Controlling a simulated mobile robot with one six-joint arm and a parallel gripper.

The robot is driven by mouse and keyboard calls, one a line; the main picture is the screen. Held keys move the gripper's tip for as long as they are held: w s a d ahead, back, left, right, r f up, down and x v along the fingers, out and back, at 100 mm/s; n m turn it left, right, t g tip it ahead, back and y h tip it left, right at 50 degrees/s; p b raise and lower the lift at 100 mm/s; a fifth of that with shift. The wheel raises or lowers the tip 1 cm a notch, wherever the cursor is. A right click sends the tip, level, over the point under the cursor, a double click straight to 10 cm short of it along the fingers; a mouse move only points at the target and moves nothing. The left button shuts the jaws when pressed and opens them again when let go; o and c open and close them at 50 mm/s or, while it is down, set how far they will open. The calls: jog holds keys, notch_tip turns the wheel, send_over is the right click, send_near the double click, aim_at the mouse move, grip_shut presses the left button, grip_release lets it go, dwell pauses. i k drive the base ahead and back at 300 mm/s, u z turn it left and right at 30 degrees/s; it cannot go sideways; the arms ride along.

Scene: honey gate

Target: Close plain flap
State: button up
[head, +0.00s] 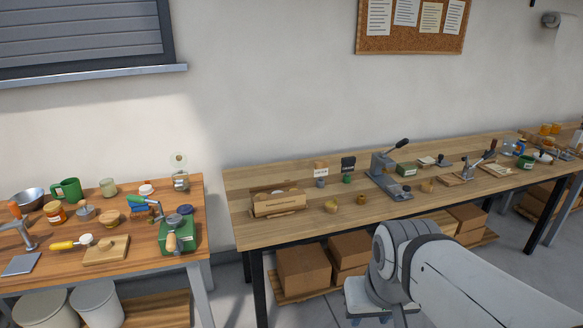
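I cannot pick out the plain flap for certain. A small tan box (279,204) sits at the left end of the long workbench, with a flat panel along its front. It is too small to tell whether any flap on it is open or shut. My arm reaches in from the lower right, in front of the long bench, and its bent joint covers part of the floor and boxes there. My gripper does not show.
The long workbench (330,210) carries a lever press (388,175), jars and small boards. A separate left bench (190,270) holds a green box (180,236), a mug (68,189) and tools. A gap separates the benches. Cardboard boxes (303,270) stand beneath the long bench.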

aim_at(284, 187)
jog(key=z, duration=0.2)
jog(key=i, duration=1.9)
jog(key=u, duration=0.5)
jog(key=k, duration=0.8)
jog(key=u, duration=0.25)
jog(key=i, duration=0.8)
jog(key=z, duration=0.05)
